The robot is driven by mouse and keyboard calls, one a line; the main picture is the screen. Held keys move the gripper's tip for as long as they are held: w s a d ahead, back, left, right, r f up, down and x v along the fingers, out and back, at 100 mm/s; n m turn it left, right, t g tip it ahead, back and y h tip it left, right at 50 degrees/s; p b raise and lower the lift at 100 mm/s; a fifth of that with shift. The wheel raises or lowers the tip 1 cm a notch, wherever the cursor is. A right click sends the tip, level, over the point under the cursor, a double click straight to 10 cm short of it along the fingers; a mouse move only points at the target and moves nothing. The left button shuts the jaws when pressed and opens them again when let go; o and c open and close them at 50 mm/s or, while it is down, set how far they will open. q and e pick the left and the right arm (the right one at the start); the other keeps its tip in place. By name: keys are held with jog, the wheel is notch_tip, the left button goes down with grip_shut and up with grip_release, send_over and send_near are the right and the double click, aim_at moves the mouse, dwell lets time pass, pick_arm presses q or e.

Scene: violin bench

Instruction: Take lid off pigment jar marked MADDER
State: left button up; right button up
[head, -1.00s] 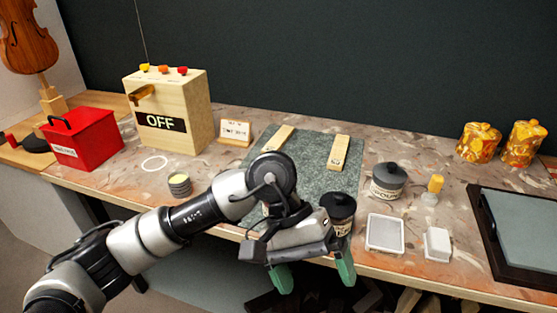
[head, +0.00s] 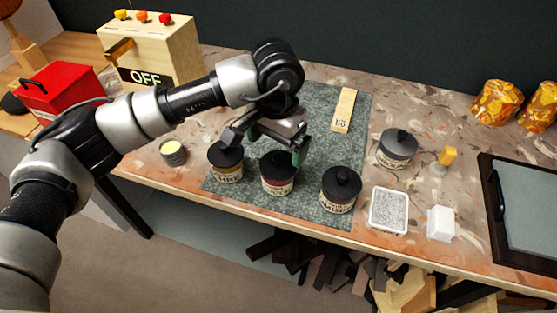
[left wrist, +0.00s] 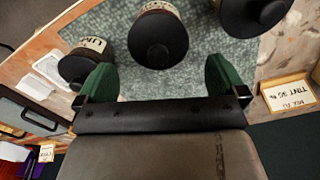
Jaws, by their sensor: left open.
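Three black-lidded jars stand in a row on the green mat (head: 335,112). The middle jar (head: 278,173) has a reddish band; its label is too small to read surely as MADDER. All lids are on. My left gripper (head: 270,141) is open and empty, just behind and above the middle jar. In the left wrist view, the middle jar's lid (left wrist: 158,40) lies ahead of and between the green fingertips (left wrist: 160,80), apart from them. My right gripper is not in view.
A wooden block (head: 344,110) lies at the mat's back. The wooden OFF box (head: 165,55) stands at back left.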

aim_at(278, 156)
pick_arm(q)
jog(key=shift+d+f+p, duration=0.1)
jog(key=shift+f+p, duration=0.2)
jog(key=shift+f, duration=2.05)
jog(key=c, duration=0.7)
